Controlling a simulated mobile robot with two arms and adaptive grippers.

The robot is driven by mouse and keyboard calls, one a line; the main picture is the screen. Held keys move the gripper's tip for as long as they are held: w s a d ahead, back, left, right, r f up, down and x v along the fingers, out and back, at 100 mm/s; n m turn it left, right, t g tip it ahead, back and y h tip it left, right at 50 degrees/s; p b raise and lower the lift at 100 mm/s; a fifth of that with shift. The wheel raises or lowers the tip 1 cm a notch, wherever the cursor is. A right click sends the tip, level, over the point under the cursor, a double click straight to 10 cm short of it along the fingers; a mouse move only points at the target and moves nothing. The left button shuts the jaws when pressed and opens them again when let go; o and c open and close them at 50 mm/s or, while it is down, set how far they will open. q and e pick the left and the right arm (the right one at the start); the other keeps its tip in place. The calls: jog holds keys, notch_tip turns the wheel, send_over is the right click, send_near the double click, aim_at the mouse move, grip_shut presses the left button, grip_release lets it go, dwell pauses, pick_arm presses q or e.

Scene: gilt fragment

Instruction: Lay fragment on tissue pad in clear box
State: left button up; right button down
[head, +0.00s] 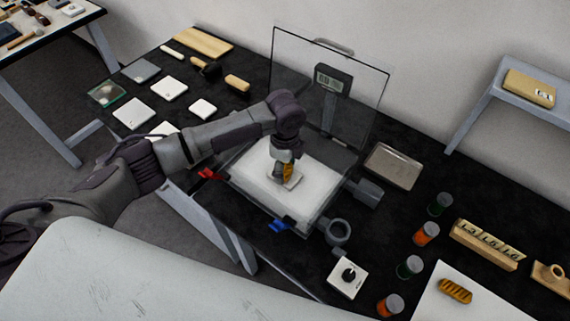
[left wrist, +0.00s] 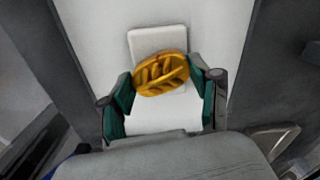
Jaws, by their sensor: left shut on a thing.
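My left gripper (head: 286,172) is inside the clear box (head: 318,184), low over its white floor. In the left wrist view, its two green-padded fingers (left wrist: 163,88) are shut on the gilt fragment (left wrist: 161,75), an oval gold piece with raised leaf-like ribs. The fragment shows partly in the head view (head: 289,171). The small white tissue pad (left wrist: 157,40) lies directly beneath and behind it; the fragment covers part of the pad. I cannot tell whether the fragment touches the pad. My right gripper is not in view.
The box's clear lid (head: 298,85) stands open at the back. A red clip (head: 210,174) and a blue clip (head: 284,224) are at the front. A metal tray (head: 393,166) and several jars stand to the right. Another gold piece (head: 455,291) lies on a white board.

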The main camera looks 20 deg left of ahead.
pick_arm(q)
jog(key=shift+f, duration=0.2)
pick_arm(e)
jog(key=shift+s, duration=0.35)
pick_arm(q)
jog(key=o, duration=1)
jog(key=shift+r, duration=0.1)
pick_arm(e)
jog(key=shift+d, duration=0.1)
pick_arm(q)
notch_tip(320, 180, up, 12)
jog(key=shift+r+b, duration=0.1)
jog(key=shift+b, duration=0.85)
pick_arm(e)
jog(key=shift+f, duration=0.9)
